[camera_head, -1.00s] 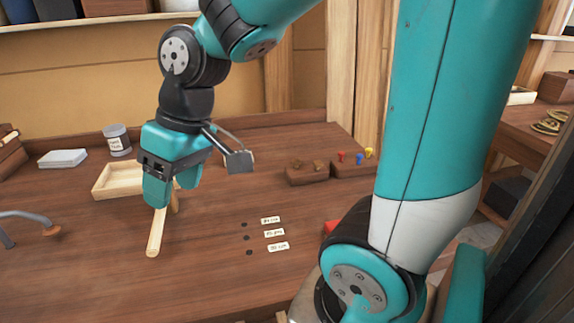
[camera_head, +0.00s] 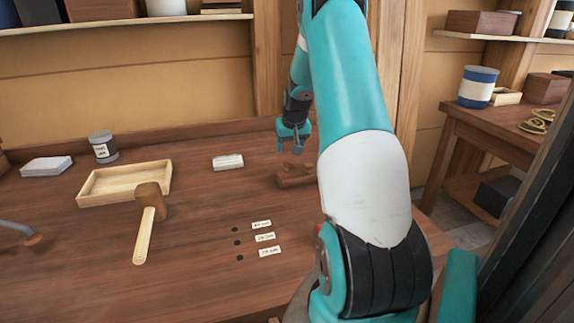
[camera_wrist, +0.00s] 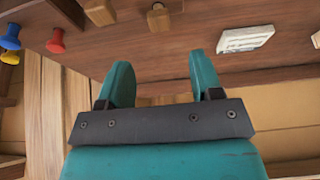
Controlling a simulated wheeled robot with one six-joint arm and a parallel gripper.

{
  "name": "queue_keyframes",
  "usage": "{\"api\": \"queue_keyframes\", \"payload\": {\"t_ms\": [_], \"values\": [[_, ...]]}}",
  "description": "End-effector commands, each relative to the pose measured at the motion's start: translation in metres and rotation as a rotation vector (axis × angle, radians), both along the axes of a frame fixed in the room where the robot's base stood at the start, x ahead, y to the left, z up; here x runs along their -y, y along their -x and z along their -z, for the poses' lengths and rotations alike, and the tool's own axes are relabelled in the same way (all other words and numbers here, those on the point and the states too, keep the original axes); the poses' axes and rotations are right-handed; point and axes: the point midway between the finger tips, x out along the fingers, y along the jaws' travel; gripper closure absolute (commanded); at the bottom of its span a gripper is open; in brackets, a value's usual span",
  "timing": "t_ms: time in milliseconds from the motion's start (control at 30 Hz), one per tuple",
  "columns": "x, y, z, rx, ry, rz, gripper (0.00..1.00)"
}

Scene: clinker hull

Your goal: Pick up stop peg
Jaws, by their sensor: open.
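I cannot tell which peg is the stop peg. Two light wooden pegs stand at the top of the wrist view, one left (camera_wrist: 100,12) and one nearer the middle (camera_wrist: 158,17). Colored pegs show at its left edge: red (camera_wrist: 56,40), blue (camera_wrist: 10,37) and yellow (camera_wrist: 10,57). In the head view a dark wooden block (camera_head: 291,180) with small wooden pieces sits partly behind my arm; the colored pegs are hidden there. My gripper (camera_head: 289,148) is open and empty, above and behind this block. In the wrist view its fingers (camera_wrist: 160,72) are apart with nothing between them.
A white labelled block (camera_head: 228,162) lies left of my gripper. A grey jar (camera_head: 103,147) and white stack (camera_head: 46,166) stand at back left.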

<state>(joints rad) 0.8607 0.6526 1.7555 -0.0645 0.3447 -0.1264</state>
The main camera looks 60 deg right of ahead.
Motion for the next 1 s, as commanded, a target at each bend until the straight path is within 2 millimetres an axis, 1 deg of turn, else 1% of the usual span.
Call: {"api": "queue_keyframes", "payload": {"t_ms": [100, 200, 467, 700, 800, 1000], "values": [[0.005, -0.007, 0.021, -0.002, -0.002, -0.001, 0.4], [0.009, -0.011, 0.033, -0.001, -0.002, -0.001, 0.4], [0.013, -0.015, 0.051, -0.002, -0.003, 0.0, 0.4], [0.02, -0.022, 0.083, 0.0, -0.001, -0.001, 0.4], [0.021, -0.024, 0.09, -0.001, 0.0, -0.001, 0.4], [0.022, -0.025, 0.091, 0.001, 0.001, 0.0, 0.4]]}}
